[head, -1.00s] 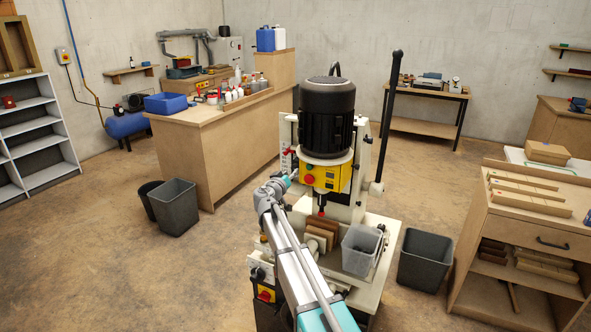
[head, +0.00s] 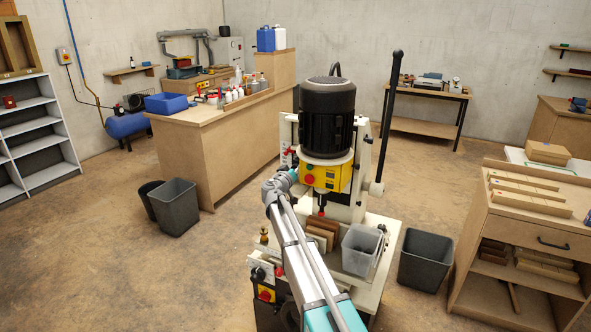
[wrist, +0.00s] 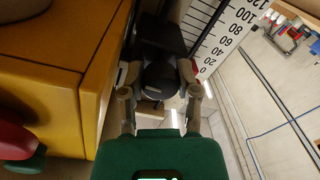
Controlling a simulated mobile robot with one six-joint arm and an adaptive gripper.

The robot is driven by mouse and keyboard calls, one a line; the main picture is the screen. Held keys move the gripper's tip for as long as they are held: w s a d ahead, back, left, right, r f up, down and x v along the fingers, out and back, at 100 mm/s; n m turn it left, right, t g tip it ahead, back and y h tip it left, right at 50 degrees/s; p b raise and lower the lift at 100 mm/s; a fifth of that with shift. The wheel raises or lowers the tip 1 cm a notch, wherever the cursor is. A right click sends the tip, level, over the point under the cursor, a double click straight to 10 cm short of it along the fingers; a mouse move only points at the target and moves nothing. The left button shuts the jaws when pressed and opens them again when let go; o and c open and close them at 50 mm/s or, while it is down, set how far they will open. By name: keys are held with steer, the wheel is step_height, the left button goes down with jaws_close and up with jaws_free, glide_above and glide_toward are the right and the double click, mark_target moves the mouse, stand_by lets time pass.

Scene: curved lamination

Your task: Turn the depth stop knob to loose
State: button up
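The depth stop knob (wrist: 160,77) is a dark, rounded knob in the wrist view, in front of a black block next to the white depth scale (wrist: 222,30). My gripper (wrist: 159,88) has its two fingers apart, one on each side of the knob. Whether the fingers touch the knob is hard to tell. In the head view, my gripper is at the left side of the mortiser's yellow head (head: 325,176), and its fingertips and the knob are too small or hidden to make out there.
In the head view, a long black-handled lever (head: 390,125) rises at the machine's right. A clear bin (head: 361,250) and wooden pieces (head: 322,232) sit on its table.

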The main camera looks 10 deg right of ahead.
jaws_close()
steer(key=shift+n, duration=0.4)
steer(key=n, duration=0.7)
steer(key=shift+n+p, duration=0.3)
steer(key=shift+n, duration=0.1)
steer(key=n, duration=0.4)
steer(key=shift+g, duration=0.3)
steer(key=n, duration=0.5)
steer(key=shift+n, duration=0.3)
